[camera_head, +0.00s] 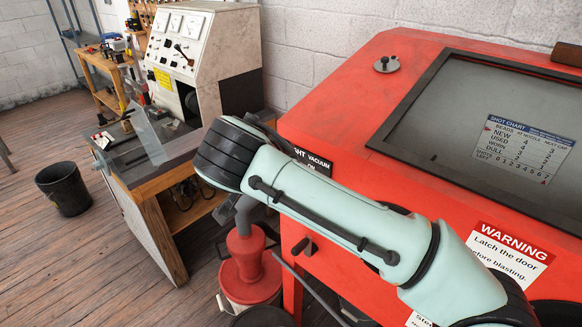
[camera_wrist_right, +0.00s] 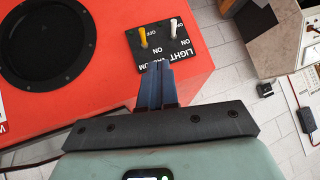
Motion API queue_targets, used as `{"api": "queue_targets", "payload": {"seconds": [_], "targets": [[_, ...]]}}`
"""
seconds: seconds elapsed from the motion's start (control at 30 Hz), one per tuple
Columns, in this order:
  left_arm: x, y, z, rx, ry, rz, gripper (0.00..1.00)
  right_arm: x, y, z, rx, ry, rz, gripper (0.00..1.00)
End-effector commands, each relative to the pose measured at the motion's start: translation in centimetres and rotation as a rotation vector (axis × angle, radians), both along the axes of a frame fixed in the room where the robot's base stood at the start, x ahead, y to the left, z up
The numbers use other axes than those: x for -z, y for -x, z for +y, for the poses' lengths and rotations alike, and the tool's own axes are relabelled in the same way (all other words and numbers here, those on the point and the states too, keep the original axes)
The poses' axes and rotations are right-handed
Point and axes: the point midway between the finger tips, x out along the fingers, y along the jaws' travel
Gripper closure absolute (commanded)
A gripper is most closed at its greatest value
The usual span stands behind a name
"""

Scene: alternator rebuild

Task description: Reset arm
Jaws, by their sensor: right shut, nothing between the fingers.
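My right arm (camera_head: 320,205) reaches from the lower right across the front of the red blasting cabinet (camera_head: 345,85). Its dark end lies near the cabinet's left corner, and the arm hides most of the gripper in the head view. In the right wrist view my right gripper (camera_wrist_right: 158,70) is shut and empty. Its fingertips point at the lower edge, as pictured, of a black switch plate (camera_wrist_right: 160,48) marked light and vacuum; I cannot tell whether they touch it. The plate has a yellow toggle (camera_wrist_right: 143,38) and a white toggle (camera_wrist_right: 174,27). My left gripper is not in view.
A grey test bench (camera_head: 205,45) with gauges stands at the back left. A black bucket (camera_head: 63,188) is on the wooden floor. A red-topped vacuum (camera_head: 248,255) stands beside the cabinet under my arm. A round black port (camera_wrist_right: 45,42) is in the red panel.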

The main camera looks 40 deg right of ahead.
Motion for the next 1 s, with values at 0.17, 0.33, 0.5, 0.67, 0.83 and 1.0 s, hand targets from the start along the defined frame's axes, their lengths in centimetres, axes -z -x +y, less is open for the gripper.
{"api": "queue_targets", "payload": {"seconds": [0.17,0.33,0.5,0.67,0.83,1.0], "targets": [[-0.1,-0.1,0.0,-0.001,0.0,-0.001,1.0,-0.6,0.4,0.9,0.0,0.0,-0.001,1.0],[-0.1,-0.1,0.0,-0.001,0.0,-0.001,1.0,-0.6,0.5,0.9,0.001,0.0,-0.001,1.0],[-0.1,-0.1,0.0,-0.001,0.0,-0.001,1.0,-0.6,0.5,0.9,0.001,0.0,-0.001,1.0],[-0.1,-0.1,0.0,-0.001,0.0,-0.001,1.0,-0.6,0.5,0.9,0.001,0.0,-0.001,1.0],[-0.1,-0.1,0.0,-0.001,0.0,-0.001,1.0,0.4,-0.3,1.1,-0.027,-0.002,0.026,1.0],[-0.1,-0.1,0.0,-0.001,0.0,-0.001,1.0,7.4,-4.6,2.7,-0.214,-0.037,0.186,1.0]]}}
